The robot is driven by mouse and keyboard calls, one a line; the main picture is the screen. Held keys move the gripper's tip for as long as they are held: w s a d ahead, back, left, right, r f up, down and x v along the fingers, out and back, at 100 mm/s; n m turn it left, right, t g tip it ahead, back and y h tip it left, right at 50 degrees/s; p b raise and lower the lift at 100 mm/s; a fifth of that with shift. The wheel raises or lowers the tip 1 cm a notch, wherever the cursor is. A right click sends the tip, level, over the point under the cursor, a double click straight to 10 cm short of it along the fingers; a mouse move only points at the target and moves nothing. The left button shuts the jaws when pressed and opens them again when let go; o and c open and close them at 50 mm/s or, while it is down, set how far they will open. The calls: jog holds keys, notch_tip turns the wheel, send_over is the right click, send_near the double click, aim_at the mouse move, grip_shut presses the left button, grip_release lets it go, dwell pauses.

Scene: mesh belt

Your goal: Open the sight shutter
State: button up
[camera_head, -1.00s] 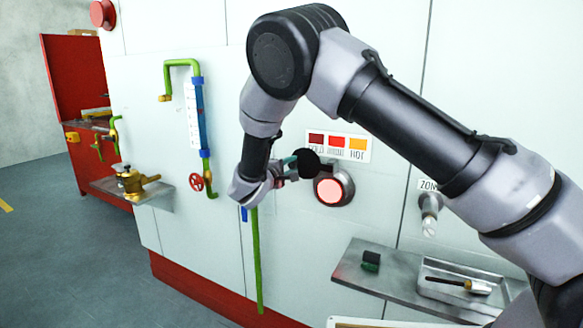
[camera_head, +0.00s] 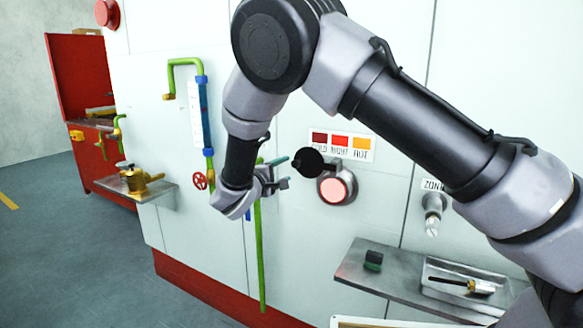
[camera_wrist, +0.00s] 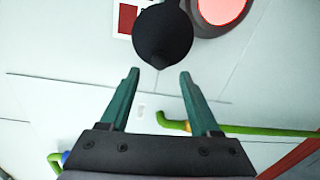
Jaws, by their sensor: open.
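The sight shutter, a round black disc (camera_head: 308,162), sits up and to the left of the sight port (camera_head: 336,190). The port's glowing red-pink glass is largely uncovered. In the wrist view the disc (camera_wrist: 163,36) lies just beyond the fingertips, and part of the red glass (camera_wrist: 222,8) shows at the top right. My gripper (camera_head: 282,172) is open and empty, just left of the disc and apart from it. Its two green fingers (camera_wrist: 158,74) point towards the disc with a gap between them.
A colour sign (camera_head: 343,146) is on the wall above the port. A green pipe (camera_head: 260,250) runs down behind my gripper. A red valve wheel (camera_head: 200,180) is at left. A metal shelf (camera_head: 400,283) with a tray is below right.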

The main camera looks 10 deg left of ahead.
jog(key=v, duration=0.3)
jog(key=shift+s+a, duration=0.15)
jog(key=shift+s, duration=0.2)
jog(key=d+r+m+g, duration=0.3)
jog(key=d+g, duration=0.1)
jog(key=d, duration=0.6)
jog(key=d+r+m+g+h, duration=0.1)
jog(key=d+r+m+g, duration=0.3)
jog(key=d, duration=0.6)
jog(key=d+r+m+g, duration=0.3)
jog(key=d+g, duration=0.1)
jog(key=d, duration=0.6)
jog(key=s+d+r+m+t+y, duration=0.1)
jog(key=s+d+r+m+y, duration=0.3)
jog(key=s, duration=0.6)
jog(key=s+d+r+m+t+y, duration=0.1)
jog(key=s+d+r+m+y, duration=0.4)
jog(key=s, duration=0.5)
notch_tip(320, 180, up, 2)
jog(key=shift+s+d+r+m+t, duration=0.3)
jog(key=shift+s+d+t, duration=0.1)
jog(key=shift+d, duration=0.7)
